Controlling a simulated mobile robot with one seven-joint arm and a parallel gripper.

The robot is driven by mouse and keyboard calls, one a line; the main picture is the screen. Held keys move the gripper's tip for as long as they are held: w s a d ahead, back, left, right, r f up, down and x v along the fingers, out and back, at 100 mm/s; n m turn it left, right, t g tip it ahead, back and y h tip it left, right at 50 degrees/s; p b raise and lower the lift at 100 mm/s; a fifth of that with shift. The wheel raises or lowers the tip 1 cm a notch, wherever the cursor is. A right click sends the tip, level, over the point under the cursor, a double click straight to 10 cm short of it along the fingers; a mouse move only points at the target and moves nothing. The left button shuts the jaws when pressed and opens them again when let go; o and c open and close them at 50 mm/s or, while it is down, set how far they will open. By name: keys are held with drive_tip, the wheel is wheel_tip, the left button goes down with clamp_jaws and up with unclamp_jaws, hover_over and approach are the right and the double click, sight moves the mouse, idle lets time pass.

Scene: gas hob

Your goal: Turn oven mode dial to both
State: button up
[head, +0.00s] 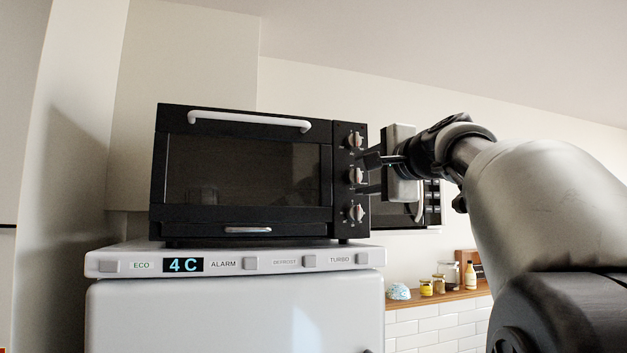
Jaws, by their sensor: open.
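A black toaster oven (246,172) stands on top of a white fridge. Its control panel on the right side carries three dials in a column: a top dial (355,141), a middle dial (355,175) and a bottom dial (357,213). The dial labels are too small to read, so I cannot tell which one is the mode dial. My gripper (368,175) is open, its fingers pointing left at the panel near the top and middle dials. I cannot tell whether a finger touches a dial.
The white fridge (230,315) has a front strip with a 4 C display and several buttons. Behind my gripper is another dark appliance (432,203). A wooden shelf (455,295) with jars is at the lower right. The oven door has a white handle (250,118).

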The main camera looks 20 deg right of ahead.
drive_tip(key=s+b, duration=0.1)
drive_tip(key=s, duration=0.4)
drive_tip(key=shift+s+d, duration=0.1)
idle(0.3)
